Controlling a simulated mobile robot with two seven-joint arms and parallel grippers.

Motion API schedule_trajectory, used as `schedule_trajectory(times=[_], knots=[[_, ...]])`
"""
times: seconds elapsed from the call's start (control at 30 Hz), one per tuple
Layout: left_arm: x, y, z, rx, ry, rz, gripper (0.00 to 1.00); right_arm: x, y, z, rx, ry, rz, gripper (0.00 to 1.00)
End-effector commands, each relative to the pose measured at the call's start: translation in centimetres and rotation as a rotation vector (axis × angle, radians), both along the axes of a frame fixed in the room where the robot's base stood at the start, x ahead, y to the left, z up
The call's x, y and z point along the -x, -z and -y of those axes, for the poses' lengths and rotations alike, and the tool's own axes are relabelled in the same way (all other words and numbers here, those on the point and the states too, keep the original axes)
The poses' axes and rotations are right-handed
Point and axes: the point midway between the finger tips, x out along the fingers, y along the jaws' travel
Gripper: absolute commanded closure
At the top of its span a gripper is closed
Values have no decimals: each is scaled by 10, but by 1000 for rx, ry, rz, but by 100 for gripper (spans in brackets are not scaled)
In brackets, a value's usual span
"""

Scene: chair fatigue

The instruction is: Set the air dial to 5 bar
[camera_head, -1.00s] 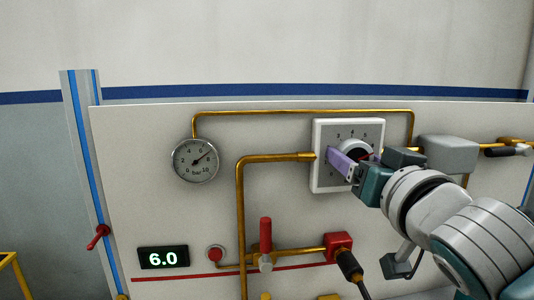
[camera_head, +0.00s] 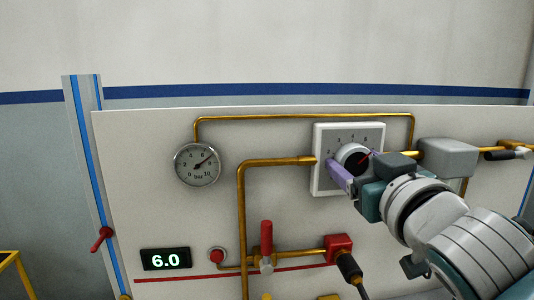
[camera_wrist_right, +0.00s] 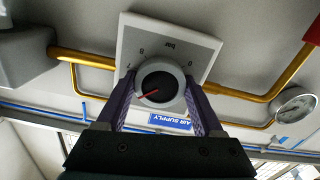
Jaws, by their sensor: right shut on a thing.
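The air dial (camera_head: 353,157) is a round knob with a light rim, dark face and red pointer, on a square white plate (camera_head: 320,176) with numbers. In the head view the red pointer points up and to the right. The dial also shows in the right wrist view (camera_wrist_right: 160,88), between the two purple fingers. My right gripper (camera_head: 352,172) is shut on the dial, with a finger on each side of it; it also shows in the right wrist view (camera_wrist_right: 160,100). The digital display (camera_head: 165,260) reads 6.0. My left gripper is not in view.
A round bar gauge (camera_head: 197,165) hangs at the left of the panel. Brass pipes (camera_head: 240,210) run around the plate. A red-handled valve (camera_head: 266,237) and a red button (camera_head: 217,255) sit below. A grey box (camera_head: 449,157) is right of the dial.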

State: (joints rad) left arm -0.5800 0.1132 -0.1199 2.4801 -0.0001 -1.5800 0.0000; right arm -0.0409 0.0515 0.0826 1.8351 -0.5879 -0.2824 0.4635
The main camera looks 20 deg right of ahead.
Motion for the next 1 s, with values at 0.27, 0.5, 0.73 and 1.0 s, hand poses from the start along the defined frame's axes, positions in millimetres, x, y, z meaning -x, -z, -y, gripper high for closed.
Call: schedule_trajectory(times=[0.27,0.5,0.73,1.0], knots=[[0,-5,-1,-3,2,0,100,0,-1,0,153,0,-36,87],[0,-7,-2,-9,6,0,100,0,-1,0,216,0,-50,87],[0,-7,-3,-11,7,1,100,0,-1,0,227,-1,-52,87],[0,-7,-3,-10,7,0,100,0,-1,0,226,-1,-51,26]])
